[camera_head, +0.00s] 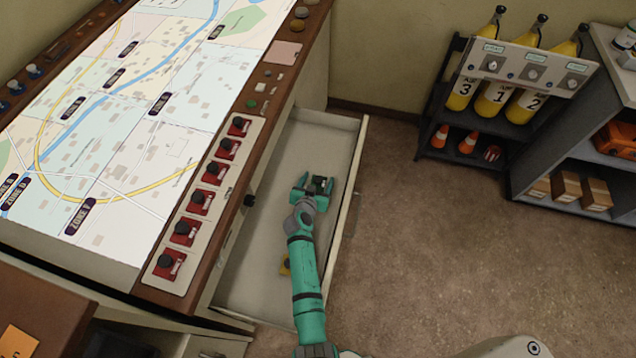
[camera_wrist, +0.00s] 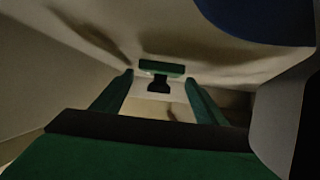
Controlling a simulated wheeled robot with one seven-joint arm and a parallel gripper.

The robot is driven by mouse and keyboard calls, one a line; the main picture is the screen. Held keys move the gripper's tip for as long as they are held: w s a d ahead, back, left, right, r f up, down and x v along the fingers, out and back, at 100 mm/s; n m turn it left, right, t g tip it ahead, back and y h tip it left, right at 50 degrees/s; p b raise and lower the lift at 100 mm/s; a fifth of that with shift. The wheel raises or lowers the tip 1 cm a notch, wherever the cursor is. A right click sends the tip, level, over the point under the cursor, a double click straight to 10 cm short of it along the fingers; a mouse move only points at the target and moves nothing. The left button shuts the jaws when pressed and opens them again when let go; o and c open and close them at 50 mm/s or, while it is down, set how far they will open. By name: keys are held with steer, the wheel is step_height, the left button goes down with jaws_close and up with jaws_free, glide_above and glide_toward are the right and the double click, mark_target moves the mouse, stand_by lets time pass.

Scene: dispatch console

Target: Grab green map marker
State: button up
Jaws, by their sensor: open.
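My gripper (camera_head: 315,184) is inside the open drawer (camera_head: 345,165) of the console, reaching down from the front. In the wrist view my gripper (camera_wrist: 159,78) has its two green fingers apart, with nothing held between them. A green piece with a black knob (camera_wrist: 162,67), which looks like the green map marker, lies just ahead of the fingertips, roughly centred between them. In the head view a small dark shape shows at the fingers, but the gripper mostly hides the marker there.
A yellow piece (camera_head: 284,266) lies in the drawer beside my arm. A blue thing (camera_wrist: 262,18) shows close by at the upper right of the wrist view. Drawer walls stand close around my gripper. The console (camera_head: 285,90) with its map is on the left; open floor (camera_head: 430,260) is on the right.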

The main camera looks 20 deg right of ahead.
steer(key=shift+c, duration=0.2)
steer(key=c, duration=1.1)
